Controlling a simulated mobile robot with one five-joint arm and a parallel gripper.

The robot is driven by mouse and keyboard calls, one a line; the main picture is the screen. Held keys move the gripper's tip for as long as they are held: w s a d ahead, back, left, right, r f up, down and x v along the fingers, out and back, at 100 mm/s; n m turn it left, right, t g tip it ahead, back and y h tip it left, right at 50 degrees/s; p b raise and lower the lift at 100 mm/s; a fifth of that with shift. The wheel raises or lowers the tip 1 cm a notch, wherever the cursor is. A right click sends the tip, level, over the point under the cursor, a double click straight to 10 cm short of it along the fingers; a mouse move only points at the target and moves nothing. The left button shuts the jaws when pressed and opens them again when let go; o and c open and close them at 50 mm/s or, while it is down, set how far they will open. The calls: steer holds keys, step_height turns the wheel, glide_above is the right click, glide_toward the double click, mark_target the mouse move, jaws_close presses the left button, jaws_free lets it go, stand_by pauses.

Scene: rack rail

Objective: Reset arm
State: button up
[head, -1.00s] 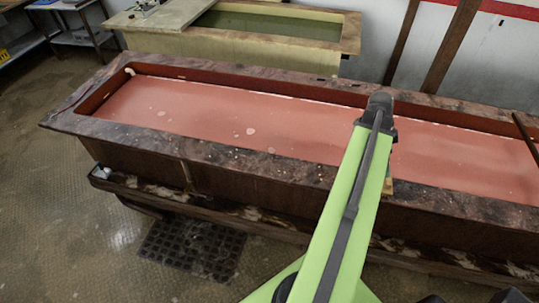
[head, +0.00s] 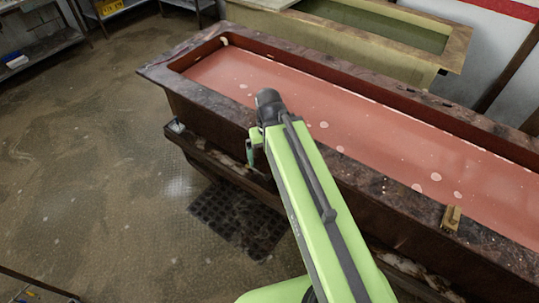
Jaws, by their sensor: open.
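My light green arm rises from the bottom of the head view, with its dark wrist joint near the front rim of the long vat (head: 208,75). My gripper (head: 251,153) shows only as a small dark and green part hanging below the left side of the wrist. It is open, and I see nothing held in it; its fingertips are mostly hidden. A small wooden block (head: 452,218) rests on the vat's front rim, to the right of my arm and apart from it.
The vat holds reddish liquid (head: 385,150), with a ledge along its front. A dark floor grate (head: 240,222) lies before it. A pale tank (head: 455,55) stands behind, and shelving (head: 40,52) at the far left. The floor at left is mostly clear.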

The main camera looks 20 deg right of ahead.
step_height(320, 180, down, 9)
steer(key=b, duration=0.9)
steer(key=shift+d, duration=0.15)
